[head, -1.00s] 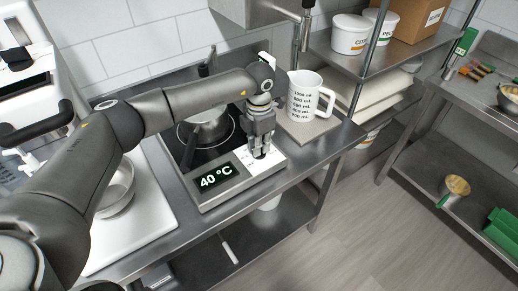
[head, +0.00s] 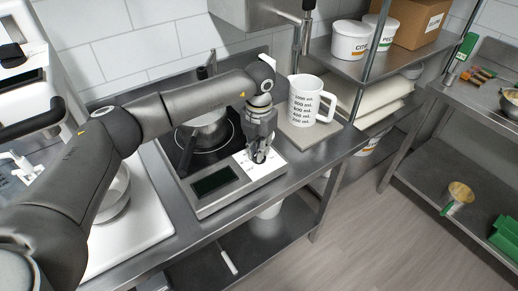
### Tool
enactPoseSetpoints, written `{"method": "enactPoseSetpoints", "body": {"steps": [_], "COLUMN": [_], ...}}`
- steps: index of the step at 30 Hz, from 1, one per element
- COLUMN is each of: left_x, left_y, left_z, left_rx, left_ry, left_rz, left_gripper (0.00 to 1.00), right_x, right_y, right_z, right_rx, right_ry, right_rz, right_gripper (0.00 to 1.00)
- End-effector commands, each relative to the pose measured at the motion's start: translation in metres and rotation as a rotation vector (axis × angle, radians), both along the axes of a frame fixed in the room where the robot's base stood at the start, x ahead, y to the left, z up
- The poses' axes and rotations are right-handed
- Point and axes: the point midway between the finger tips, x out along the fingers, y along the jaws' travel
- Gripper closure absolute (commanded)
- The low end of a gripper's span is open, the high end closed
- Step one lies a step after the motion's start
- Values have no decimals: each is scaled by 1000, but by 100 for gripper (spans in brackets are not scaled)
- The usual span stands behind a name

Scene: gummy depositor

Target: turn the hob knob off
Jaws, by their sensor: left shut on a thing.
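The hob (head: 243,187) stands on the steel bench with a dark cooking surface and a light front panel. Its display (head: 210,181) is dark and shows no figures. My left gripper (head: 257,157) points down over the right part of the front panel, shut on the hob knob, which the fingers mostly hide. A metal pot (head: 204,131) sits on the hob's ring behind my left arm. My right gripper is not in view.
A white measuring jug (head: 304,100) stands on a board right of the hob, close to my left gripper. A metal bowl (head: 115,205) sits on a white surface at left. A shelf with white tubs (head: 349,38) stands at the back right.

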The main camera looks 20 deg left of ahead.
Motion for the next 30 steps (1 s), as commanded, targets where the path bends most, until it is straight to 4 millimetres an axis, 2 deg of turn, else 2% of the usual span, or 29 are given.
{"method": "enactPoseSetpoints", "body": {"steps": [1, 8, 9, 13, 23, 26, 30], "left_x": [3, 4, 4, 3, 1, 1, 2], "left_y": [1, 1, 1, 1, 0, 0, 0], "left_z": [5, 5, 5, 4, 3, 10, 33], "left_rx": [-2, -2, -3, -2, -1, -1, -2], "left_ry": [-11, -12, -12, -9, -4, -5, -7], "left_rz": [6, 7, 6, 5, 2, 2, 1], "left_gripper": [100, 100, 85, 68, 67, 67, 67], "right_x": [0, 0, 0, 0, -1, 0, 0], "right_y": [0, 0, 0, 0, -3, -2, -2], "right_z": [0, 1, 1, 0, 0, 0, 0], "right_rx": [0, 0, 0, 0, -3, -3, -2], "right_ry": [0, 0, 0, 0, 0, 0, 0], "right_rz": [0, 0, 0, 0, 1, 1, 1], "right_gripper": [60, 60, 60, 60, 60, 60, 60]}}
